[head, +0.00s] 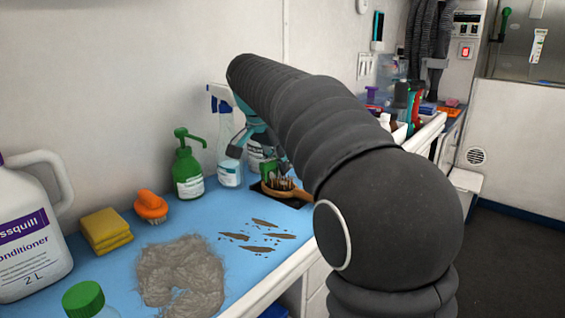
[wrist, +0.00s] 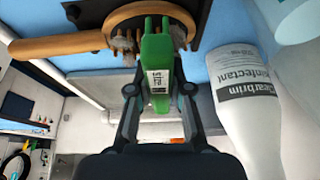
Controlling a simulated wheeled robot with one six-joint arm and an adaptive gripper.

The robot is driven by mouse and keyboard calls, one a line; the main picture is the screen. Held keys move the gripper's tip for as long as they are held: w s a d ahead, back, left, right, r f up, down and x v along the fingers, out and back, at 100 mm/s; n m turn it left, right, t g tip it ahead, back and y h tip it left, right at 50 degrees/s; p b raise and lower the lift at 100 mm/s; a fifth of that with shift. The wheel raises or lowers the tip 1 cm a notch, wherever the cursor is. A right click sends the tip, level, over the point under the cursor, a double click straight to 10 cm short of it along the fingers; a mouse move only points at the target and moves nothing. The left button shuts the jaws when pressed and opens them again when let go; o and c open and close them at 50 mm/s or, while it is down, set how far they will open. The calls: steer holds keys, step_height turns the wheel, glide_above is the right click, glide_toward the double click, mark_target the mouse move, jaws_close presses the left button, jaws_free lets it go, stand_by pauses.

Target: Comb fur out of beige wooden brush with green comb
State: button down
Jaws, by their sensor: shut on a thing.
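The beige wooden brush (head: 285,192) lies on a black pad (head: 262,187) on the blue counter, bristles up, its handle to the right in the head view. In the wrist view the brush (wrist: 70,46) shows its round head at the top, with grey fur (wrist: 122,42) among the bristles. My gripper (wrist: 158,95) is shut on the green comb (wrist: 157,60). In the head view the comb (head: 267,171) is at the brush head.
A white disinfectant bottle (wrist: 250,110) stands close beside my gripper. A green pump bottle (head: 188,170) and spray bottle (head: 224,130) stand by the wall. An orange brush (head: 150,206), yellow sponges (head: 104,230), a grey fur pile (head: 182,275) and brown scraps (head: 270,237) lie left and nearer.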

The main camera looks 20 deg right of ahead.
mark_target(288, 180)
steer(key=shift+w+a, duration=0.6)
steer(key=shift+w, duration=0.35)
steer(key=shift+s+a+f, duration=0.2)
steer(key=shift+s+a, duration=0.3)
steer(key=shift+a, duration=0.2)
steer(key=shift+s+d+f+b, duration=0.15)
steer(key=shift+s+d+b, duration=0.4)
steer(key=shift+s, duration=0.25)
steer(key=shift+s+d+f+b, duration=0.15)
steer(key=shift+s+d+b, duration=0.4)
steer(key=shift+s, duration=0.2)
steer(key=shift+s+d+b, duration=0.3)
steer(key=shift+s+d, duration=0.25)
steer(key=shift+s, duration=0.35)
steer(key=shift+r, duration=0.2)
steer(key=shift+w+p, duration=0.1)
steer(key=shift+p, duration=0.2)
